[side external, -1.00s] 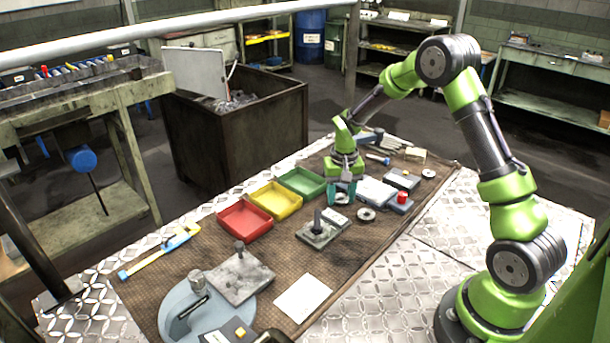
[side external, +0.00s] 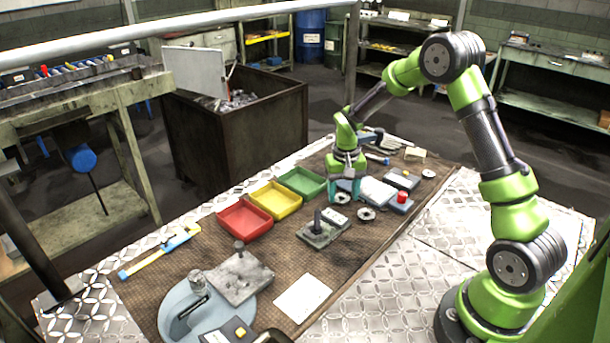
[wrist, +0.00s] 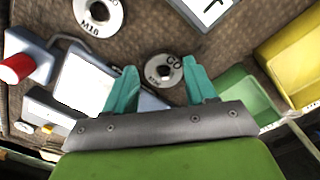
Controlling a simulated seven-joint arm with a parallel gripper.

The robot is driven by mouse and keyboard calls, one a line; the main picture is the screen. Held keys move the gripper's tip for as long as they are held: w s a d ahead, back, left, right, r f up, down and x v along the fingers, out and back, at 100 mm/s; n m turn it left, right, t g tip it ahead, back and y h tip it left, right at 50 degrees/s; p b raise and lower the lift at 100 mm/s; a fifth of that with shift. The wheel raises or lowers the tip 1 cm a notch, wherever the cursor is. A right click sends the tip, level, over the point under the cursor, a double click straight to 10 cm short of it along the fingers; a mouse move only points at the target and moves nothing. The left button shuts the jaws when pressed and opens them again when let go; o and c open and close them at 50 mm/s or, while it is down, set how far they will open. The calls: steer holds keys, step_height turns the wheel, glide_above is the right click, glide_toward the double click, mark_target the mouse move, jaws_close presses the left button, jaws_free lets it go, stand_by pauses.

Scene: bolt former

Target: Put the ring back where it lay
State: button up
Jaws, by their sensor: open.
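A grey steel ring marked "GO" (wrist: 164,70) lies flat on the brown mat in the wrist view. It shows in the side view (side external: 342,198) just under the fingertips. My gripper (side external: 345,192) is open, with its teal fingers spread wide. In the wrist view the fingertips (wrist: 160,76) stand on either side of this ring, with visible gaps. A second ring, marked "M16" (wrist: 98,14), lies apart on the mat. In the side view it is right of and nearer than the first (side external: 366,214).
A green tray (side external: 322,187), yellow tray (side external: 292,205) and red tray (side external: 262,223) stand left of my gripper. A pale blue-grey box (side external: 376,191) and a red-button box (side external: 401,199) stand close on its right. A grey fixture with a post (side external: 322,236) stands in front.

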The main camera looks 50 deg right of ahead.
step_height(320, 180, up, 11)
steer(key=s+a+r+n+t, duration=0.25)
steer(key=s+a+r, duration=0.35)
steer(key=a+r, duration=0.35)
steer(key=s+a+r+t+y, duration=0.1)
steer(key=s+a+t, duration=0.1)
steer(key=s, duration=0.4)
steer(key=s+a+r+n+t+y, duration=0.1)
steer(key=s+a+t, duration=0.2)
steer(key=s+a, duration=0.2)
steer(key=shift+s+r, duration=0.3)
steer(key=shift+s, duration=0.5)
